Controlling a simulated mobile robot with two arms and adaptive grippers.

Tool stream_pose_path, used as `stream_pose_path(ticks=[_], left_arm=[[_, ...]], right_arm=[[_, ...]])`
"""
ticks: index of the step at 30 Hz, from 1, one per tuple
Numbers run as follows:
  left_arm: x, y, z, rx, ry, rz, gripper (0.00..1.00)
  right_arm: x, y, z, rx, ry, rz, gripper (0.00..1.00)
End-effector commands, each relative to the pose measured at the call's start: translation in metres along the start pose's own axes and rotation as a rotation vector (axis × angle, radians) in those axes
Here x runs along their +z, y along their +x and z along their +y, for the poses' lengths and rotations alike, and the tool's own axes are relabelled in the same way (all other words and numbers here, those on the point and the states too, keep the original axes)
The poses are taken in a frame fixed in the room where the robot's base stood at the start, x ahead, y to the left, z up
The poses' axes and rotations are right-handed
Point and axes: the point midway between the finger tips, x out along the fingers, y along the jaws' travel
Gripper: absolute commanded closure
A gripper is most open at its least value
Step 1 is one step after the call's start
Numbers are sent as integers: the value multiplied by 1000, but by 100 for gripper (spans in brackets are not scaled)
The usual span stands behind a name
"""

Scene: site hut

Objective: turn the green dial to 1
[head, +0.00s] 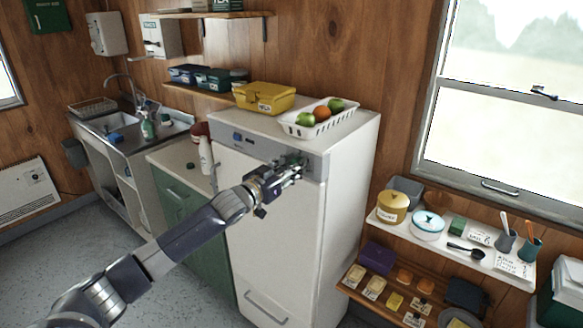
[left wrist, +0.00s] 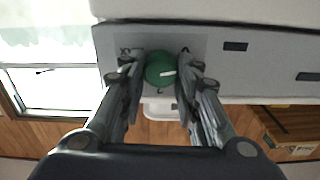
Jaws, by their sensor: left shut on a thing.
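The green dial (left wrist: 160,69) is on the grey control panel (left wrist: 222,52) along the top front of the white fridge (head: 270,215). In the left wrist view it is round with a short white mark pointing to the right of the picture. The small panel markings around it are too blurred to read. My left gripper (head: 294,168) is at the panel's right end in the head view and mostly hides the dial there. Its two fingers are shut on the dial, one on each side. My right gripper is not in view.
A yellow box (head: 264,97) and a white basket (head: 290,126) of fruit stand on the fridge top. A shelf unit (head: 497,262) with pots and cups is to the right, below the window. A green cabinet (head: 183,212) stands left of the fridge. Open floor (head: 65,252) lies at left.

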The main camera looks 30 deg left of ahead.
Motion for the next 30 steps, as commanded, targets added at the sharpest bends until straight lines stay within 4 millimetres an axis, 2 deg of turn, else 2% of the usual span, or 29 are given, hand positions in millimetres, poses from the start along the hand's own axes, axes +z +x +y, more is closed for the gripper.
stream_pose_path(ticks=[18, 30], left_arm=[[0, 0, 2, 0, 544, 2, 94], [0, 0, 3, 0, 715, 2, 94]], right_arm=[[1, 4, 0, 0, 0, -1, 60], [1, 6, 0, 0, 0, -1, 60]])
